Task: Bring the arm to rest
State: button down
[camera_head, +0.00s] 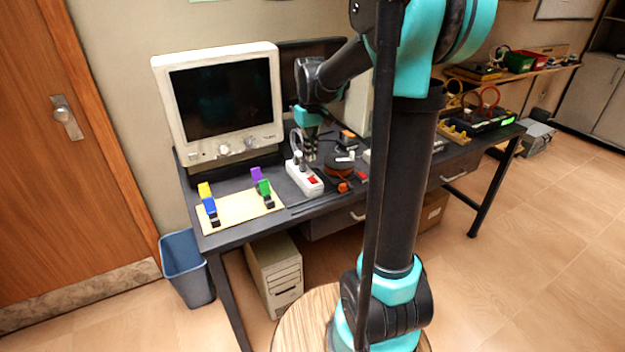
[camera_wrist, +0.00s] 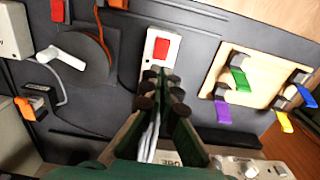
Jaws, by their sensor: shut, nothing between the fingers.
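My gripper (camera_head: 309,152) is at the end of my arm, which reaches over the desk. Its fingers point down and it is shut and empty. It is over the rear part of a white power strip (camera_head: 306,184) with a red switch. In the wrist view my fingertips (camera_wrist: 160,90) cover part of this strip (camera_wrist: 152,47). The strip's far end and its cables are partly hidden behind the fingers. I cannot tell whether the fingertips touch the strip or a plug.
A dark reel (camera_head: 340,166) is right of the strip. A blue bin (camera_head: 187,268) stands by the desk; floor is clear at right.

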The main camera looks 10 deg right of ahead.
jog(key=shift+s, duration=0.1)
jog(key=s+d+f+m+t, duration=0.1)
jog(key=s+d+f+t, duration=0.1)
jog(key=s+f, duration=0.4)
jog(key=s+d+f+m+t, duration=0.2)
jog(key=s+f, duration=0.4)
jog(key=s, duration=1)
jog(key=shift+m, duration=0.3)
